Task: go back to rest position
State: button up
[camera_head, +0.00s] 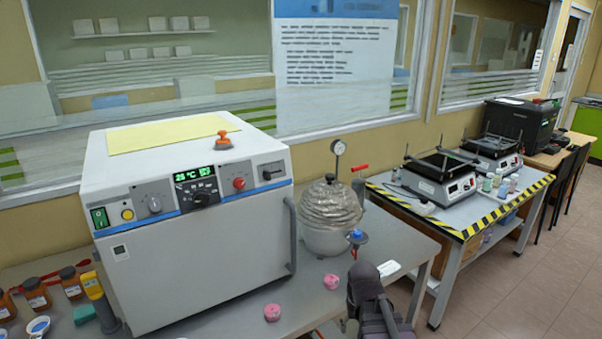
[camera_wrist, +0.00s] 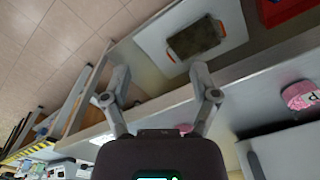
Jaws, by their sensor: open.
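My gripper (camera_head: 370,320) is at the bottom edge of the head view, right of centre, in front of the bench. Its lower part is cut off there. In the wrist view, the two fingers of my gripper (camera_wrist: 160,80) are spread apart with nothing between them. The fingers reach toward the bench edge and the lower area beyond it. I see no object held.
A large white oven (camera_head: 200,265) stands on the grey bench (camera_head: 395,240), beside a foil-covered vessel (camera_head: 330,207). Two pink pieces (camera_head: 272,312) lie in front. A striped-edge table (camera_head: 460,222) stands to the right. The floor (camera_head: 535,285) at right is clear.

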jog(key=shift+s+a+r+p, duration=0.1)
jog(key=shift+s+r+p, duration=0.5)
jog(key=shift+r, duration=0.15)
jog(key=shift+s+a+r+p, duration=0.1)
jog(key=shift+s+r+p, duration=0.4)
jog(key=shift+r, duration=0.25)
